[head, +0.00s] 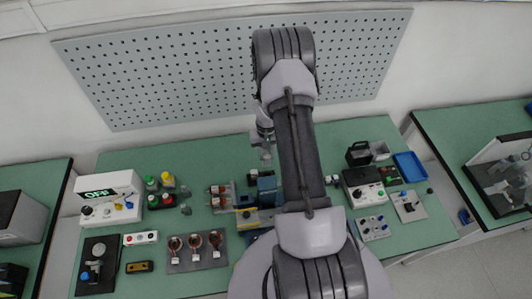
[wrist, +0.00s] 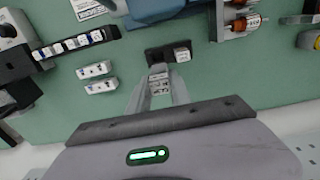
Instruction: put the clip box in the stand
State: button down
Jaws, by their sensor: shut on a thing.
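In the wrist view, my gripper (wrist: 161,76) is shut on a small pale clip box (wrist: 159,86) with dark markings, held between the fingers. Just beyond the fingertips is a small dark stand (wrist: 155,56). A similar pale labelled box (wrist: 182,52) sits at the stand's right end, and its left part looks bare. The held box appears close to the stand, but I cannot tell whether they touch. In the head view, my gripper (head: 265,146) is over the back of the green bench, and the clip box is too small to make out.
A dark rack (wrist: 75,46) of labelled pieces and two loose white blocks (wrist: 95,70) lie left of the stand. A blue machine (wrist: 165,10) and a copper-wound part (wrist: 242,22) are beyond it. The perforated panel (head: 170,75) rises behind the bench (head: 225,145).

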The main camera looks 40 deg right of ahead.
jog(key=f+b, duration=0.2)
jog(key=s+f+b, duration=0.1)
jog(key=f, duration=0.2)
jog(key=shift+d+b, duration=0.15)
jog(key=shift+b, duration=0.25)
jog(key=shift+w+f, duration=0.15)
jog(key=shift+f, duration=0.05)
jog(key=shift+f+b, duration=0.55)
jog(key=shift+f, duration=0.3)
jog(key=shift+f+b, duration=0.2)
jog(key=shift+b, duration=0.15)
jog(key=shift+f+b, duration=0.1)
jog(key=shift+b, duration=0.2)
jog(key=shift+f+b, duration=0.4)
jog(key=shift+b, duration=0.1)
jog(key=shift+f+b, duration=0.55)
jog(key=shift+b, duration=0.1)
